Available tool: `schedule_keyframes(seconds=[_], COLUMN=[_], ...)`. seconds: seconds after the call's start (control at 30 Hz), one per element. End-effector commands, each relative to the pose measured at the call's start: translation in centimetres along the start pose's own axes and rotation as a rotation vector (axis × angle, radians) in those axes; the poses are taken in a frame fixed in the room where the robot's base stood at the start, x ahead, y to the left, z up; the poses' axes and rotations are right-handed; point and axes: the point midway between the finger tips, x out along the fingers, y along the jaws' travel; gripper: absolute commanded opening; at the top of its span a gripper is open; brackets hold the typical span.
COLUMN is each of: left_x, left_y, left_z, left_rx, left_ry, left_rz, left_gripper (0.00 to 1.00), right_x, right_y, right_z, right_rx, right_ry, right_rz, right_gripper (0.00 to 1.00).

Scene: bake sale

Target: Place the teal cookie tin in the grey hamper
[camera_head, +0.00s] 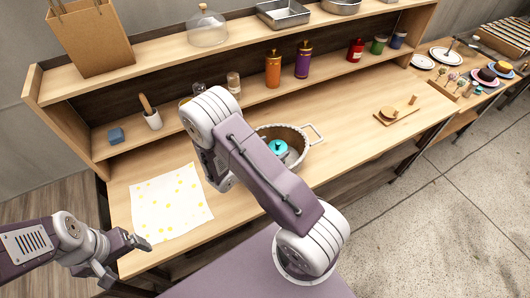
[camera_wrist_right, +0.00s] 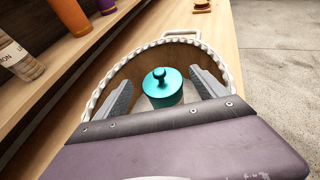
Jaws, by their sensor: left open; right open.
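The teal cookie tin (camera_head: 278,148), round with a knobbed lid, is upright inside the grey hamper (camera_head: 302,131). In the right wrist view the tin (camera_wrist_right: 162,90) shows within the hamper's pale scalloped rim (camera_wrist_right: 112,72), on its light floor. My right gripper (camera_wrist_right: 160,76) is open, with one finger on each side of the tin and visible gaps to it. In the head view my right arm hides that gripper and part of the hamper. My left gripper (camera_head: 126,263) is open and empty at the table's front left.
A yellow-spotted white cloth (camera_head: 170,205) lies left of the hamper. Behind stand shelves with an orange bottle (camera_head: 273,68), a purple bottle (camera_head: 303,60) and jars. A wooden board (camera_head: 398,114) lies to the right. The tabletop between hamper and board is clear.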

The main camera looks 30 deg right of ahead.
Motion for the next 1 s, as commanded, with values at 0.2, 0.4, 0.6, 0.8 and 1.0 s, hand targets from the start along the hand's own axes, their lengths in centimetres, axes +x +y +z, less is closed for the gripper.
schedule_keyframes(seconds=[0.2,0.4,0.6,0.8,1.0], left_x=[0.3,0.4,0.4,0.4,0.3], left_y=[0.0,0.0,0.0,0.0,0.0], left_z=[0.0,0.0,0.0,0.0,0.0], left_rx=[0.000,0.000,0.000,0.000,0.000], left_ry=[0.000,0.000,0.000,0.000,0.000], left_rz=[0.000,0.000,0.000,0.000,0.000], left_gripper=[0.89,0.89,0.89,0.89,0.89], right_x=[-3.7,-5.2,-5.2,-5.2,-4.6], right_y=[0.1,0.0,-0.1,0.0,0.0], right_z=[0.0,0.0,0.0,0.0,2.0], right_rx=[0.001,0.000,0.000,0.000,0.076], right_ry=[0.000,0.001,0.001,0.001,0.006], right_rz=[0.003,0.000,-0.002,-0.001,-0.025], right_gripper=[0.82,0.82,0.82,0.82,0.82])
